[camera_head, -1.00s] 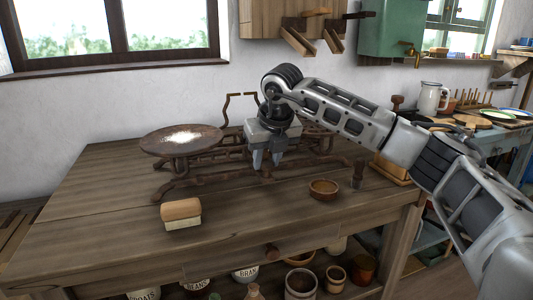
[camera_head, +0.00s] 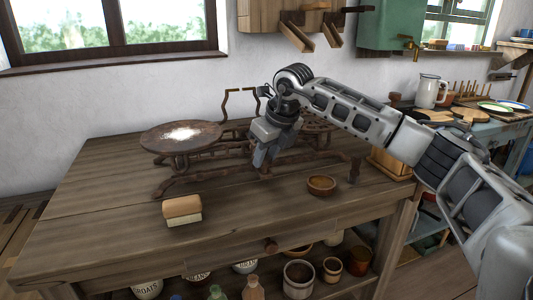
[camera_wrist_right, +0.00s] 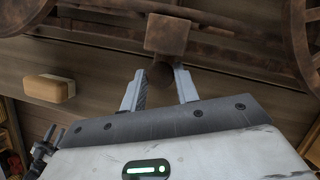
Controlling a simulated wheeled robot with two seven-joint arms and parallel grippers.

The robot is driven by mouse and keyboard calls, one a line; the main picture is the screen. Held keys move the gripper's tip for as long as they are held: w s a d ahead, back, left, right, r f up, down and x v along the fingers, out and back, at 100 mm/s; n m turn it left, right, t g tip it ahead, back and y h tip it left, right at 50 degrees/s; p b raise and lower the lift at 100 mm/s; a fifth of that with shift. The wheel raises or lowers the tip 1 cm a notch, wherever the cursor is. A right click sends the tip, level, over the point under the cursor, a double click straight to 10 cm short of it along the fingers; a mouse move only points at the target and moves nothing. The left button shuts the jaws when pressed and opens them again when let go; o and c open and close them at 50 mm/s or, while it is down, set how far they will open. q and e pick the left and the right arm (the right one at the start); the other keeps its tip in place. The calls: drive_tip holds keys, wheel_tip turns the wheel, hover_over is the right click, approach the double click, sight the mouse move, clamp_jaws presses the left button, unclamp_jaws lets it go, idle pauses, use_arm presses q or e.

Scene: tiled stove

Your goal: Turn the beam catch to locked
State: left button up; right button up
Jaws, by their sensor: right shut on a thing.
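A rusty beam scale (camera_head: 190,175) stands on the wooden table, with a round pan (camera_head: 160,138) holding white powder on its left. My right gripper (camera_head: 262,158) is at the front middle of the scale, tilted, its fingers pointing down. In the right wrist view my right gripper (camera_wrist_right: 160,74) is shut on a dark, rusty round piece, apparently the beam catch (camera_wrist_right: 162,76). It sits just below a square rusty block (camera_wrist_right: 167,34) on the scale's bar. In the head view my gripper hides the catch, so I cannot tell its setting. My left gripper is not in view.
A brush with a wooden back (camera_head: 182,209) lies on the table at front left. A small wooden bowl (camera_head: 321,185) stands right of the gripper. Jars and pots (camera_head: 299,277) fill the shelf below.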

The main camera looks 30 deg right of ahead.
drive_tip(key=o, duration=1)
drive_tip(key=shift+c, duration=0.2)
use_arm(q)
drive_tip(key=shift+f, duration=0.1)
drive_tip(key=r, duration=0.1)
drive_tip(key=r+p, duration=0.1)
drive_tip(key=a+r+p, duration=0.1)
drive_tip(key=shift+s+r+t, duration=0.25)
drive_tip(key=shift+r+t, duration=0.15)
use_arm(e)
drive_tip(key=v, duration=1.6)
drive_tip(key=shift+a+f, duration=0.1)
